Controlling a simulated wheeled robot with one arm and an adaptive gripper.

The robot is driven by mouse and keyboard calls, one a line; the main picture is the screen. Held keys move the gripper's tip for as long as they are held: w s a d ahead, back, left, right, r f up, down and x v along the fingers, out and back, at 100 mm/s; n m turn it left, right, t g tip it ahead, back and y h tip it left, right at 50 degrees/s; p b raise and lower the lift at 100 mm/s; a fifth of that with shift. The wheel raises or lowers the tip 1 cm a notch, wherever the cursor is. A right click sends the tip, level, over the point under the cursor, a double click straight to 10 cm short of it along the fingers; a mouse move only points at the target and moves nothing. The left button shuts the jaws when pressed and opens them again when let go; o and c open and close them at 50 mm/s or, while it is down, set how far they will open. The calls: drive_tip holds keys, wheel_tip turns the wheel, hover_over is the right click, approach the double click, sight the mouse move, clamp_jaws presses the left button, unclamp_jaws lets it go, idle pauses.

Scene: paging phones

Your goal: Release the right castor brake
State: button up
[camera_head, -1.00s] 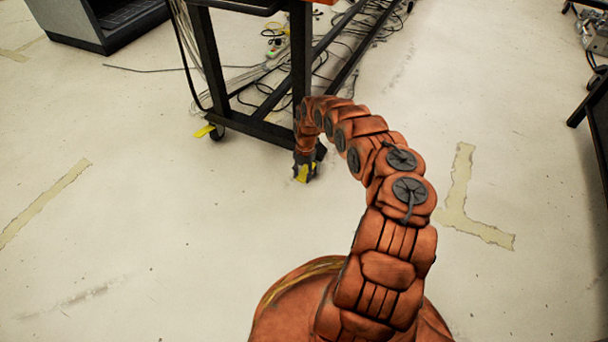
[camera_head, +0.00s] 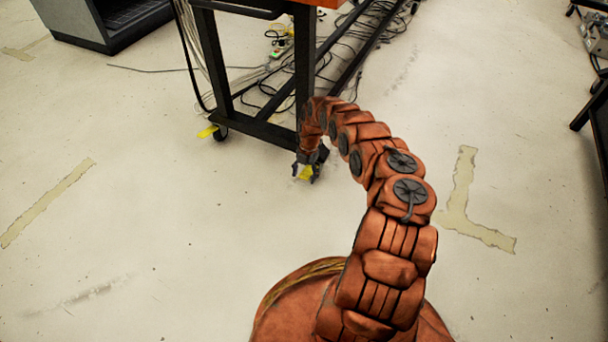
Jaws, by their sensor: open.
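The black-framed cart (camera_head: 262,128) stands in the upper middle of the head view. Its left castor (camera_head: 220,132) shows, with a yellow brake tab (camera_head: 208,131) sticking out to the left. The right castor is hidden behind my gripper and arm. Its yellow brake tab (camera_head: 305,173) shows between my fingers. My gripper (camera_head: 308,177) is open and low at the cart's right front leg, with its fingers around the tab. I cannot tell whether they touch it.
Loose cables (camera_head: 275,90) lie under and behind the cart. A grey cabinet (camera_head: 105,25) stands at the upper left. A dark table edge (camera_head: 590,105) is at the far right. The floor in front of the cart is clear, with worn tape marks.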

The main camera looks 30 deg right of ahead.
sight(305, 175)
drive_tip(key=shift+s+r, duration=0.1)
drive_tip(key=shift+d+r, duration=0.1)
drive_tip(key=shift+r, duration=0.5)
drive_tip(key=shift+s+a+r+v, duration=0.15)
drive_tip(key=shift+a+v, duration=0.15)
drive_tip(key=shift+v, duration=1.1)
drive_tip(key=shift+s+a+v, duration=0.2)
drive_tip(key=shift+a+v, duration=0.1)
drive_tip(key=shift+v, duration=1.1)
drive_tip(key=shift+s+a+r+v, duration=0.15)
drive_tip(key=shift+a+v, duration=0.1)
drive_tip(key=shift+v, duration=1.1)
drive_tip(key=shift+a, duration=0.1)
